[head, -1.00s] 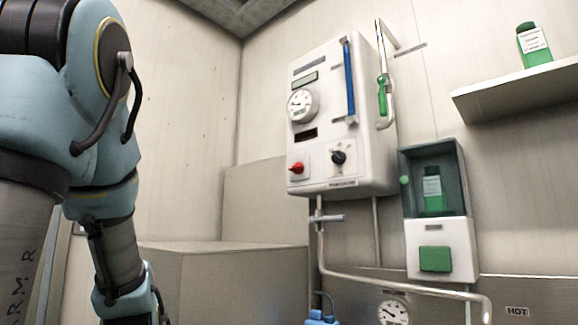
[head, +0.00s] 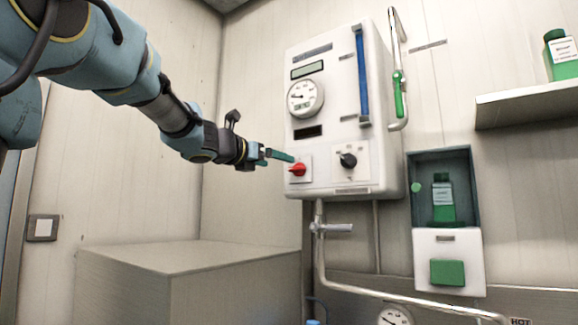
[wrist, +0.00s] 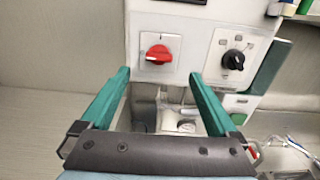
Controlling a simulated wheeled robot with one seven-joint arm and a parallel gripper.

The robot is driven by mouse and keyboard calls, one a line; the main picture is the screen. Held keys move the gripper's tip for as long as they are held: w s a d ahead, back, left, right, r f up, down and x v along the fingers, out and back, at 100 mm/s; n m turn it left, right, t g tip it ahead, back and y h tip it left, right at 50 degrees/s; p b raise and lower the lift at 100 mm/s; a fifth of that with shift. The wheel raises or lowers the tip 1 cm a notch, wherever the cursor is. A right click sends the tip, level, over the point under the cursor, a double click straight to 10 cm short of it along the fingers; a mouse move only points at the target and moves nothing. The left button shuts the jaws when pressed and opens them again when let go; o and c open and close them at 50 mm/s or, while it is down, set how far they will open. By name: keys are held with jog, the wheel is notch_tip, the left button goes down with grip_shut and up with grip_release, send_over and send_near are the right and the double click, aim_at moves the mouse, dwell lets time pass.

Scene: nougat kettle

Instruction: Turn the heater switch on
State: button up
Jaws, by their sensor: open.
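The heater is a white wall box (head: 330,120) with a gauge, a small display and a blue column. A red rotary switch (head: 298,170) sits at its lower left, on a white plate. It also shows in the wrist view (wrist: 158,55), its handle lying roughly sideways. A black knob (head: 348,160) is to its right, also in the wrist view (wrist: 234,60). Which of them is the heater switch is not labelled legibly. My gripper (head: 285,157) is just in front of the box near the red switch. In the wrist view its green fingers (wrist: 158,82) are wide apart and empty, with the red switch beyond and between them.
Below the box are a pipe and a valve (head: 338,228). A green-bottle dispenser (head: 445,215) hangs to the right, under a shelf (head: 530,102). A grey block (head: 190,260) stands low on the left. A wall switch (head: 42,228) is at far left.

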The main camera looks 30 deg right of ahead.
aim_at(294, 168)
jog(key=p+x, duration=0.3)
jog(key=x, duration=0.6)
jog(key=shift+w+d, duration=0.2)
jog(key=shift+d, duration=0.1)
jog(key=shift+f, duration=0.15)
jog(key=shift+c, duration=0.3)
jog(key=c, duration=1.3)
